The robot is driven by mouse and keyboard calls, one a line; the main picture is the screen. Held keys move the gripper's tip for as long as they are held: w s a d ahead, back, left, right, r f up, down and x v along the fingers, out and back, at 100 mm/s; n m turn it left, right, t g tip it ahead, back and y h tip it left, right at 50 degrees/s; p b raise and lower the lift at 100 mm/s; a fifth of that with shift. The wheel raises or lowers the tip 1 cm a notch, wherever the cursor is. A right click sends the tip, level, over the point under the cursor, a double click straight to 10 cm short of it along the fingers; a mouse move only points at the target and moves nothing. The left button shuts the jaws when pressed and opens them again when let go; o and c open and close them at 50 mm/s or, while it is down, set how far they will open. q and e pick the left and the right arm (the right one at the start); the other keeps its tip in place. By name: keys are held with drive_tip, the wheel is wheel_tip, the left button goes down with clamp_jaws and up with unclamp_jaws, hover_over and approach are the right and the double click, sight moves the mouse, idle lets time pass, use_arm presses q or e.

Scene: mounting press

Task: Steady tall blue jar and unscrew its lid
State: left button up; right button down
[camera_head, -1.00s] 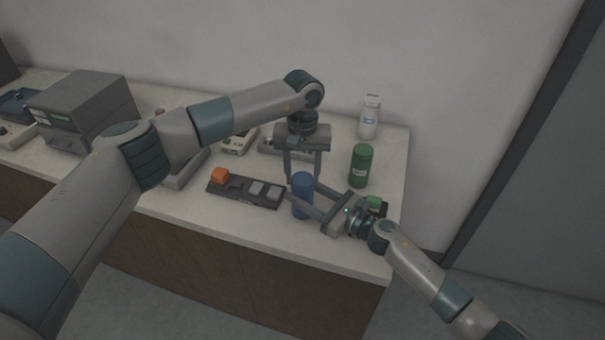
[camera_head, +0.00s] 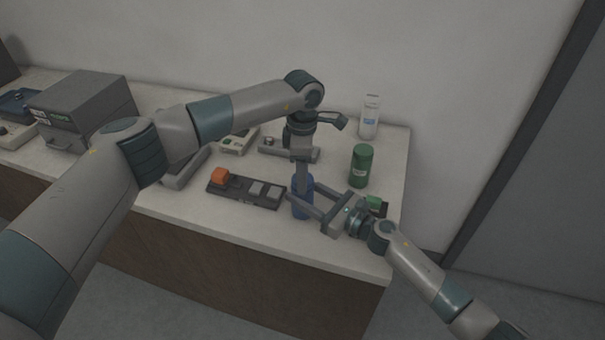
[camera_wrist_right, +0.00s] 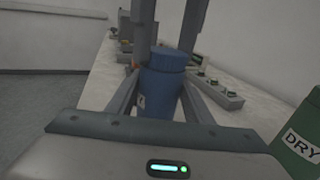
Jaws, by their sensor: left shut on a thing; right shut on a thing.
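The tall blue jar (camera_head: 302,205) stands upright near the front right of the counter. Its blue lid shows on top in the right wrist view (camera_wrist_right: 170,58). My left gripper (camera_head: 302,180) comes down from above and is shut on the lid, with its fingers partly lined up in the head view. My right gripper (camera_head: 303,200) reaches in from the right and is shut around the jar's body. The jar's body also shows between its fingers in the right wrist view (camera_wrist_right: 158,95).
A green jar (camera_head: 361,166), labelled DRY in the wrist view, stands right of the blue jar. A white bottle (camera_head: 370,117) stands behind it. A grey cabinet (camera_head: 85,105) stands far left.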

use_arm(q)
drive_tip(key=n, duration=0.4)
drive_tip(key=shift+n, duration=0.4)
drive_tip(key=n, duration=0.4)
drive_tip(key=shift+n, duration=0.3)
drive_tip(key=n, duration=0.7)
drive_tip(key=shift+r, duration=0.1)
drive_tip(key=n, duration=0.4)
drive_tip(key=shift+n, duration=0.4)
drive_tip(key=n, duration=0.4)
drive_tip(key=shift+n, duration=0.3)
drive_tip(key=n, duration=0.7)
drive_tip(key=shift+w, duration=0.1)
drive_tip(key=shift+n, duration=0.3)
drive_tip(key=shift+r, duration=0.25)
